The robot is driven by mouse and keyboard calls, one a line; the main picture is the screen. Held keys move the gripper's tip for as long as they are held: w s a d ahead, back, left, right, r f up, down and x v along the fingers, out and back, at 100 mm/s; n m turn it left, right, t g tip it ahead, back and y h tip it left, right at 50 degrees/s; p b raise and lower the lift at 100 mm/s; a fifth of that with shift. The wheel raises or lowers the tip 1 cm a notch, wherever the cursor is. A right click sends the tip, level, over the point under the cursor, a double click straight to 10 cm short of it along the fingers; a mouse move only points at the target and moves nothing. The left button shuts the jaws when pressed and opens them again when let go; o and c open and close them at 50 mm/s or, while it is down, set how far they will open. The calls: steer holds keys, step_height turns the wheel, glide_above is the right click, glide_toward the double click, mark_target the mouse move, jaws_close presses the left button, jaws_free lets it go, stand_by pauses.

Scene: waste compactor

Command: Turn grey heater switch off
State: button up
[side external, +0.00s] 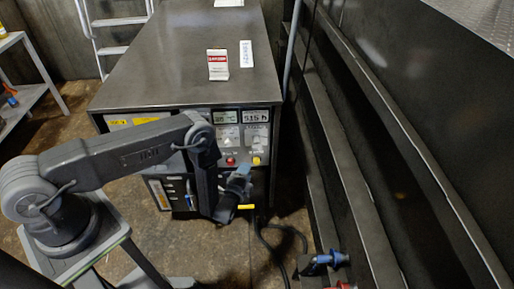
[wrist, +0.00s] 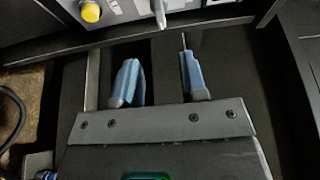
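A grey lever-like switch (wrist: 158,12) sticks out from the light panel at the top edge of the wrist view and is partly cut off. It appears to be the heater switch; its label and on/off setting cannot be read. My gripper (wrist: 160,80) is open and empty, its two blue fingers apart. The switch lies beyond the fingertips, roughly in line with the gap between them, and is not touched. In the side view my gripper (side external: 238,182) is low in front of the control panel (side external: 243,133). My arm hides part of the panel there.
The panel has a yellow button (side external: 256,160), a red button (side external: 230,161) and two displays above. The yellow button (wrist: 90,11) is left of the switch in the wrist view. Black cables (side external: 280,240) run along the floor. A dark ribbed wall (side external: 370,150) stands at right.

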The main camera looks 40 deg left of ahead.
mark_target(256, 149)
steer(key=x, duration=1.3)
steer(key=c, duration=0.6)
